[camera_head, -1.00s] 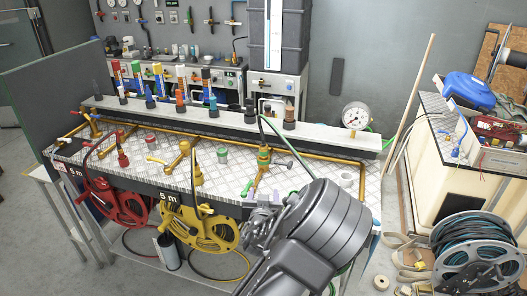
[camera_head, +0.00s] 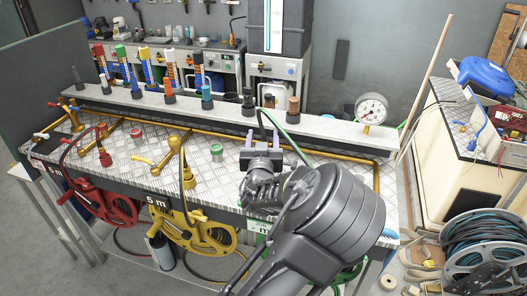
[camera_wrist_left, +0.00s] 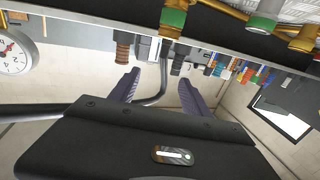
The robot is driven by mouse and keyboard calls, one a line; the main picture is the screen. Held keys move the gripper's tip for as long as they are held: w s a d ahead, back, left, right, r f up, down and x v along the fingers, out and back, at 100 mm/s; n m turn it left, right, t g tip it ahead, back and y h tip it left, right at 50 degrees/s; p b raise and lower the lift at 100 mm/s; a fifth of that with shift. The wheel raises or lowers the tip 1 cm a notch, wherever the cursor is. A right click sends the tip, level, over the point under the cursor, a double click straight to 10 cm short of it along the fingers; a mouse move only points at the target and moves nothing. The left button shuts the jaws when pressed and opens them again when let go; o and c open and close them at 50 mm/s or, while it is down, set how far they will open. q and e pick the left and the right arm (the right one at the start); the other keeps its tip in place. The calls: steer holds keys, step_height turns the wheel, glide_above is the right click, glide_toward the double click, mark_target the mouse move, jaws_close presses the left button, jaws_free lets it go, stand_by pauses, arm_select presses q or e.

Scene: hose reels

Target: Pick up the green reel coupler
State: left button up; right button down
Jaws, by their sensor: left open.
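My left gripper (camera_head: 261,143) is open over the right half of the bench, its two purple fingers apart. In the head view it hides the green reel coupler, and only the green hose (camera_head: 268,121) shows rising behind it. In the left wrist view, which is upside down, a brass and green fitting (camera_wrist_left: 173,17), likely the green coupler, shows at the top edge. It lies beyond the fingertips of the left gripper (camera_wrist_left: 158,82), sideways between them, with nothing seen held. My right gripper is out of view.
The yellow coupler (camera_head: 188,176) and red coupler (camera_head: 104,156) stand left on the bench (camera_head: 222,181). A green-rimmed cup (camera_head: 216,152) is just left of the gripper. Behind runs a raised shelf (camera_head: 225,116) with several dark caps; a gauge (camera_head: 371,109) stands at its right end.

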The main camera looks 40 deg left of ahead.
arm_select(q)
step_height(320, 180, down, 6)
steer(key=b, duration=0.5)
steer(key=shift+w, duration=0.15)
steer(key=shift+a+r, duration=0.1)
steer(key=x, duration=0.2)
steer(key=shift+w+a, duration=0.2)
steer(key=shift+w, duration=0.05)
steer(key=shift+p, duration=0.3)
